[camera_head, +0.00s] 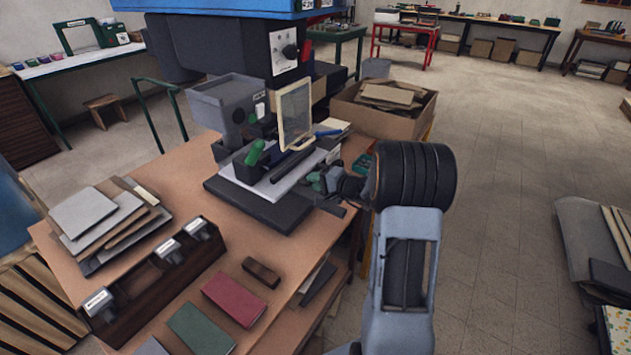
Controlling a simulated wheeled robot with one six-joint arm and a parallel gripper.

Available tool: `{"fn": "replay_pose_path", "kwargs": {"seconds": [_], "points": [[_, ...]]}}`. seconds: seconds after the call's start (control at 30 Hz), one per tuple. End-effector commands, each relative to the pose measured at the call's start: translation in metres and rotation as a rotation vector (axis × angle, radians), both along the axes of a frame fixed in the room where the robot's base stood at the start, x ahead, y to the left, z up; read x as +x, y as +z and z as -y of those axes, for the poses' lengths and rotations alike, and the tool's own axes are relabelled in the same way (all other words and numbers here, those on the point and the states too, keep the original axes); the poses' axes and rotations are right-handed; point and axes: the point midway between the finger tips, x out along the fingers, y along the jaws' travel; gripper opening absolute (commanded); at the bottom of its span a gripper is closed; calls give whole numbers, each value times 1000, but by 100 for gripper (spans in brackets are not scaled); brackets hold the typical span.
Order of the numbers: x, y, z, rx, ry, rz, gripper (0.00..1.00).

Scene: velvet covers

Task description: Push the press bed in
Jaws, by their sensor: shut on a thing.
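The press (222,105) is a grey machine standing on the brown workbench. Its bed (270,182), a light flat plate with a dark bar along it, sticks out in front over a wide black base (262,208). A green-knobbed lever (253,153) and an upright cream frame (294,115) show at the press. My gripper (325,181) is at the right end of the bed, its fingers small and partly hidden. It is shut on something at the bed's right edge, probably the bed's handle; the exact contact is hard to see.
Grey boards (100,220) are stacked at the bench's left. A dark wooden rack (160,280) with metal-topped pieces, a red cover (233,299) and a green cover (200,330) lie in front. A cardboard box (385,108) stands behind my arm.

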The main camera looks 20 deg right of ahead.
Motion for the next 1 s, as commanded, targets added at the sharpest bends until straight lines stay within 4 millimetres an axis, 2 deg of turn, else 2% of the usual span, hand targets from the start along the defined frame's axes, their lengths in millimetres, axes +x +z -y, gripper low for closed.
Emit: {"fn": "replay_pose_path", "kwargs": {"seconds": [0.3,0.57,0.6,0.8,0.87,1.0], "points": [[34,-4,-23,-3,2,3,0],[36,1,-24,0,1,2,0],[36,1,-25,0,1,2,17],[35,1,-23,0,-1,1,36],[35,1,-23,0,-1,1,40],[35,0,-22,0,-2,1,40]]}}
